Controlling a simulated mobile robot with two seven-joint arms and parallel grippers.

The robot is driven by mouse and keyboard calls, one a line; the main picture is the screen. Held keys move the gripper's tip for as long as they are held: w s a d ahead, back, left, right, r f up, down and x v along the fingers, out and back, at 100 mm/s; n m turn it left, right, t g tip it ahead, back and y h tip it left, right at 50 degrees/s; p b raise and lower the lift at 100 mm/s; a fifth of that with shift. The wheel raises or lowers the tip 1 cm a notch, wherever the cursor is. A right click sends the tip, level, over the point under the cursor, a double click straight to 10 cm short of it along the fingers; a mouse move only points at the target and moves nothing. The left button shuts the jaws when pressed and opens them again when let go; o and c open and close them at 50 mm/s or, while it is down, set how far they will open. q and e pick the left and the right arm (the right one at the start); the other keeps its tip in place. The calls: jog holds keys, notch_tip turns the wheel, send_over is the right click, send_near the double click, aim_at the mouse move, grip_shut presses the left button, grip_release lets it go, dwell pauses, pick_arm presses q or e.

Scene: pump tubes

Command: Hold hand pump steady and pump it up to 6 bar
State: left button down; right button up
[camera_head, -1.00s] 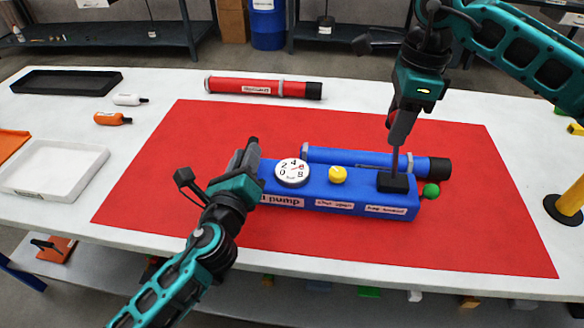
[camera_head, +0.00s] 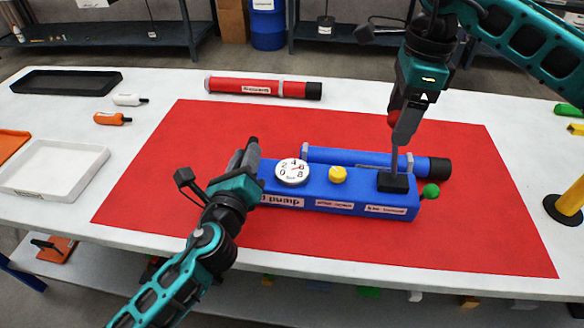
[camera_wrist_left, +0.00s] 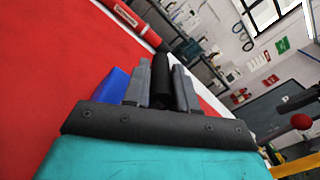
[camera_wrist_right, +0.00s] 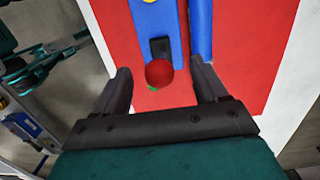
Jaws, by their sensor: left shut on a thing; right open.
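The blue hand pump (camera_head: 320,193) lies on the red mat, with a white gauge (camera_head: 292,172), a yellow knob (camera_head: 338,174) and a black block at its right. A thin upright rod rises from that block to a red knob (camera_wrist_right: 160,73). The gauge's red needle points up and right; its exact reading is too small to tell. My left gripper (camera_head: 248,155) is shut on a black handle (camera_wrist_left: 160,78) at the pump's left end. My right gripper (camera_wrist_right: 163,80) is open, its fingers on either side of the red knob.
A blue tube (camera_head: 350,157) lies behind the pump, and a green ball (camera_head: 431,190) sits at the right end. A white tray (camera_head: 60,185) and small bottles are left; a yellow post (camera_head: 572,202) stands right.

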pick_arm(q)
jog(key=shift+f, duration=0.3)
pick_arm(e)
jog(key=shift+d+r, duration=0.2)
jog(key=shift+r, duration=2.45)
pick_arm(q)
jog(key=c, duration=1.1)
grip_release()
jog(key=shift+o, duration=1.4)
jog(key=shift+r, duration=0.2)
